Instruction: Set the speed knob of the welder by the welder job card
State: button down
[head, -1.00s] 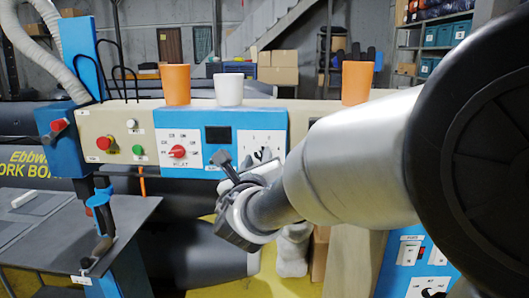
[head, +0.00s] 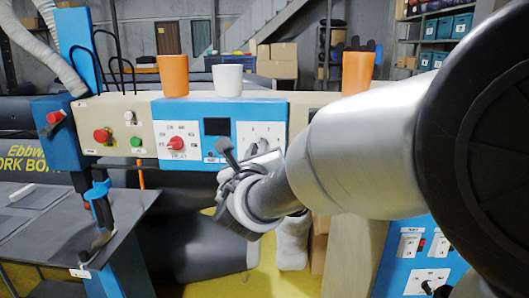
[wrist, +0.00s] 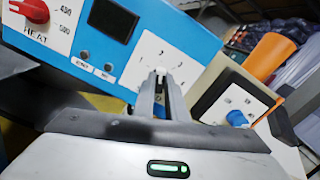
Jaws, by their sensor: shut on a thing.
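The welder is the blue panel (head: 222,107) on the cream beam in the head view. A white dial plate (head: 262,130) with small numbers is at its right. My gripper (head: 262,150) is at this dial. In the wrist view my gripper (wrist: 160,82) is shut on a small knob, of which only a pale bit (wrist: 160,70) shows between the fingertips. The fingers hide most of it and its pointer, so I cannot read its setting. The dial plate also shows there (wrist: 147,52). I cannot make out a welder job card.
A red HEAT knob (head: 176,143) and a dark display (head: 217,126) are left of the dial. Orange (head: 173,76) and white (head: 228,80) cups stand on top. A blue knob (wrist: 237,118) is on the right in the wrist view.

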jog(key=m+b, duration=0.3)
jog(key=b, duration=0.1)
jog(key=m+b, duration=0.3)
jog(key=b, duration=0.2)
jog(key=m+b, duration=0.3)
jog(key=b, duration=0.1)
jog(key=shift+d+b, duration=0.25)
jog(key=shift+b, duration=0.15)
jog(key=shift+m, duration=0.3)
jog(key=shift+r, duration=0.1)
jog(key=c, duration=1.8)
grip_release()
